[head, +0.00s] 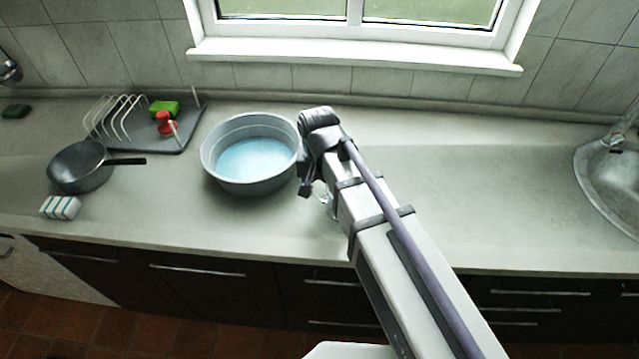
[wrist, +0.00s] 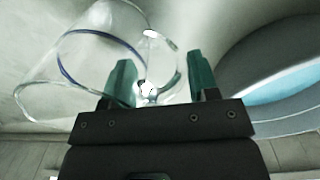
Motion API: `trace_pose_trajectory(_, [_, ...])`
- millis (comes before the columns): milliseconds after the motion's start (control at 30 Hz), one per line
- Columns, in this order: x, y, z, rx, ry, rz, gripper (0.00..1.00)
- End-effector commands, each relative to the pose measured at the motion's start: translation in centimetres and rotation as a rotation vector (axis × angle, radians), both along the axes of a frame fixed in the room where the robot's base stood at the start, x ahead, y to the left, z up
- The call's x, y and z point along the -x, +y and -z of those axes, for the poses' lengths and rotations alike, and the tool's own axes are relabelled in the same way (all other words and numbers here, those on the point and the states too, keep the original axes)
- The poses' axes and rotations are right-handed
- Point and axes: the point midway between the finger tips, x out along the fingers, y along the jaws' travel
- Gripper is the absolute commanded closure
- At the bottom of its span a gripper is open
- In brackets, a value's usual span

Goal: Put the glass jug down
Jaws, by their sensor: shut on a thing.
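The clear glass jug (wrist: 72,62) fills the left of the wrist view, with a dark blue line around it. It lies tilted in that picture, its wide mouth toward the lower left. My gripper (wrist: 160,78) has its two green fingers on either side of the jug's handle and is shut on it. In the head view my arm hides most of the jug; only a bit of clear glass (head: 322,191) shows under the wrist, just right of the basin. I cannot tell whether the jug touches the worktop.
A grey basin (head: 209,163) of bluish water stands just left of my gripper; its rim shows in the wrist view (wrist: 232,70). A dish rack (head: 185,138), a dark pan (head: 80,168) and a striped sponge (head: 60,207) lie further left. The worktop (head: 480,190) is clear between my arm and the sink (head: 610,175).

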Motion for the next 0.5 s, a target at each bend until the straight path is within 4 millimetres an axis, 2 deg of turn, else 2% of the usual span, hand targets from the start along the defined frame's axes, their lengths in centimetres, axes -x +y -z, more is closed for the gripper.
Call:
trace_pose_trajectory(100, [-0.01, 0.00, 0.49, 0.000, 0.000, 0.000, 1.00])
trace_pose_trajectory(133, [-0.01, 0.00, 0.33, 0.000, 0.000, 0.000, 0.43])
trace_pose_trajectory(367, [-0.01, 0.00, 0.29, 0.000, 0.000, 0.000, 0.21])
trace_pose_trajectory(500, [0.00, -0.01, 0.29, 0.000, 0.000, 0.000, 0.20])
